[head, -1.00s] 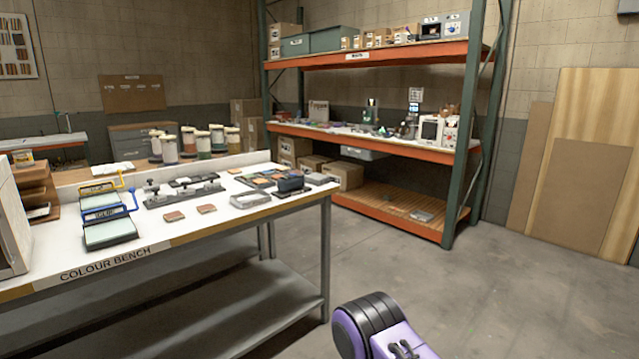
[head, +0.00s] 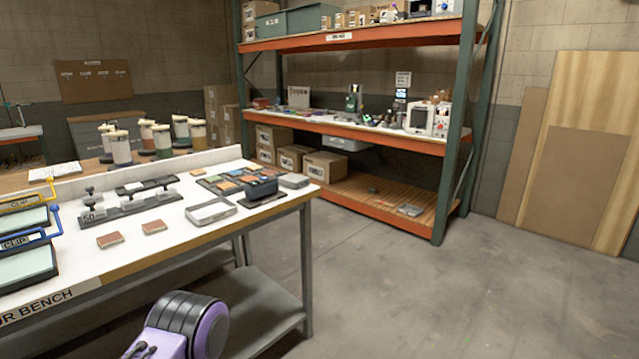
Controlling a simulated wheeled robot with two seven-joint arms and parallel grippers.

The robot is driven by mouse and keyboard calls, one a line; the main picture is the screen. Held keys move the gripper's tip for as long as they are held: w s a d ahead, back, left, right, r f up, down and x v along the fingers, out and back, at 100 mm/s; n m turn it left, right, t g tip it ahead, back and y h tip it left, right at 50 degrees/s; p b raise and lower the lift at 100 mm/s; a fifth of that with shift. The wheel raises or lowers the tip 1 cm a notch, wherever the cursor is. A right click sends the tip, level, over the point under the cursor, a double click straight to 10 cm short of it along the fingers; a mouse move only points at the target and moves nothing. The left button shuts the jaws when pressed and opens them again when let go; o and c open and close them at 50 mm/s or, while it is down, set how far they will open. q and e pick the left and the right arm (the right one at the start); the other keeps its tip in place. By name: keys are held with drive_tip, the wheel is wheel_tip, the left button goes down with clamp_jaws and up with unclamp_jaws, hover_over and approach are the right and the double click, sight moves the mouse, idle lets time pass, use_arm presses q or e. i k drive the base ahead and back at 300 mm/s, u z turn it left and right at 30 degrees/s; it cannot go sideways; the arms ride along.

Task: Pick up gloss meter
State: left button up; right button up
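No label marks a gloss meter. A small dark blue-grey box (head: 261,188) stands near the right end of the white colour bench (head: 178,222) and may be the gloss meter; I cannot tell for certain. It sits on or against a flat dark plate, beside a panel of coloured tiles (head: 228,180). Neither gripper shows in the head view. Only a purple and black link of one of my arms shows at the bottom, in front of the bench, and its gripper is out of view.
Clip frames (head: 26,262), a grey tray (head: 211,212), two brown chips (head: 154,227) and a clamp bar (head: 130,205) lie on the bench. An orange and green rack (head: 390,140) stands behind. The floor (head: 420,290) right of the bench is clear.

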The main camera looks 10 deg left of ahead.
sight(260, 190)
drive_tip(key=z, duration=0.3)
drive_tip(key=i, duration=1.95)
drive_tip(key=u, duration=1.05)
drive_tip(key=i, duration=0.7)
drive_tip(key=u, duration=0.95)
